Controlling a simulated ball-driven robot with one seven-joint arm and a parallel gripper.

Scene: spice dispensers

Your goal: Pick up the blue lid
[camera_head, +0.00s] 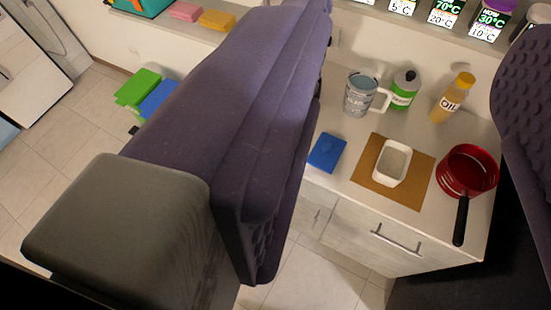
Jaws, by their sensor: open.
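The blue lid (327,152) is a small flat blue rectangle lying on the light counter, near its front edge, left of the brown board. It is fully visible, close to the right side of my gripper's large left finger. My gripper (412,110) is open and empty, with one purple padded finger filling the left middle of the view and the other at the right edge. The lid appears between the two fingers in the picture, apart from both. How far the fingers are above the counter I cannot tell.
A white open container (392,162) stands on the brown board (416,193). Behind are a jug (358,95), a green-labelled bottle (403,90) and an oil bottle (454,97). Drawers (375,238) lie below.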

